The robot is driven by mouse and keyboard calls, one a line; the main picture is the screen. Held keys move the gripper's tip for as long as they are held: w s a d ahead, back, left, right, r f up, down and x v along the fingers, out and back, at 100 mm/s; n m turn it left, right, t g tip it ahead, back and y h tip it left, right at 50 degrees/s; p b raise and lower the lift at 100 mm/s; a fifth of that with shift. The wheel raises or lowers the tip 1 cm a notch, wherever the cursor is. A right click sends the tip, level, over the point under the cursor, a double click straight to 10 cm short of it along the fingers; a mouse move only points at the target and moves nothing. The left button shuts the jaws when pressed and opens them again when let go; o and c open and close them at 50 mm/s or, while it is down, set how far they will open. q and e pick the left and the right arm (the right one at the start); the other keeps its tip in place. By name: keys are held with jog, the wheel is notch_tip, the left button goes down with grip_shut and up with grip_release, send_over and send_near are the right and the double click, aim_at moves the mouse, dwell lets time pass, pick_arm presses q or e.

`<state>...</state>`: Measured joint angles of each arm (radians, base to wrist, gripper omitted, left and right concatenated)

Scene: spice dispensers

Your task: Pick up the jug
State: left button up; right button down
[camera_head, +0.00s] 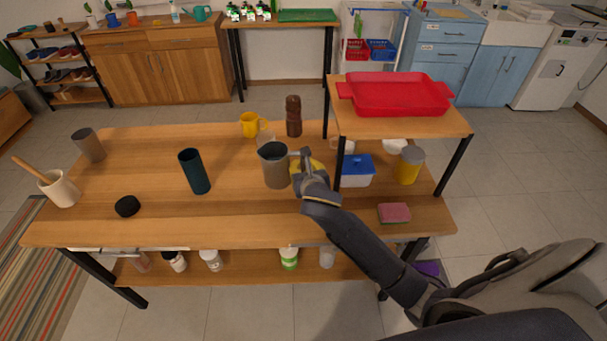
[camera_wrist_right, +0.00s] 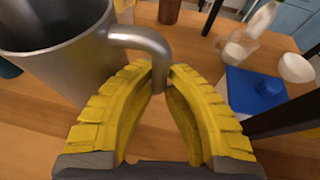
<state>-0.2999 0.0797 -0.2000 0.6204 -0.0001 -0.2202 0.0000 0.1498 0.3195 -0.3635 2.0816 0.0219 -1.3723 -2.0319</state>
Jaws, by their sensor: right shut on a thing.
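The jug (camera_head: 274,168) is a grey metal vessel with a dark inside and a handle on its right side. It stands upright over the wooden table in the head view; whether it touches the table I cannot tell. It fills the upper left of the right wrist view (camera_wrist_right: 70,60). My right gripper (camera_head: 306,163) is at the jug's handle. In the right wrist view its yellow ribbed fingers (camera_wrist_right: 162,80) are closed on the lower part of the handle (camera_wrist_right: 150,45). My left gripper is not in view.
A dark tumbler (camera_head: 194,171) and a black round lid (camera_head: 127,206) stand left of the jug. Behind are a yellow mug (camera_head: 250,124) and a brown pepper mill (camera_head: 293,116). A raised shelf with a red tray (camera_head: 398,108) and a blue-lidded box (camera_head: 357,170) are to the right.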

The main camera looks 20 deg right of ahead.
jog(key=shift+r, duration=6.9)
